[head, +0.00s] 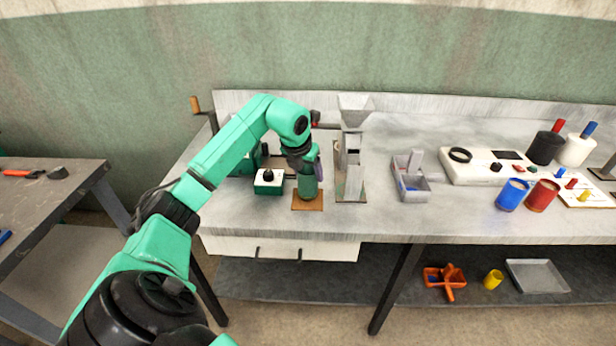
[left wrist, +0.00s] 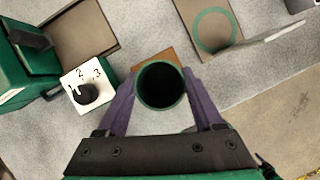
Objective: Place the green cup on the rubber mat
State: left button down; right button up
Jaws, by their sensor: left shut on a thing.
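The green cup (head: 308,187) stands upright over a small brown square mat (head: 300,206), which I take for the rubber mat, near the front of the bench. Whether its base touches the mat is not clear. My left gripper (head: 311,170) is shut on the cup. In the left wrist view, the cup's round open mouth (left wrist: 161,87) looks dark inside, with a purple finger on each side. A strip of the mat (left wrist: 156,58) shows beyond the cup. My right gripper is not in view.
A green machine with a white dial face (head: 268,183) stands just left of the cup. A metal hopper stand (head: 352,150) stands close on the right. Farther right are a grey divided tray (head: 411,183), a blue cup (head: 512,194) and a red cup (head: 542,195).

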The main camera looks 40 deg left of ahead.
pick_arm(q)
jog(key=shift+f, duration=1)
jog(key=shift+c, duration=0.2)
grip_release()
jog(key=shift+r, duration=0.35)
jog(key=b+v, duration=0.1)
jog(key=v, duration=1)
jog(key=shift+s+r, duration=0.15)
jog(key=shift+r, duration=0.15)
jog(key=shift+f, duration=0.1)
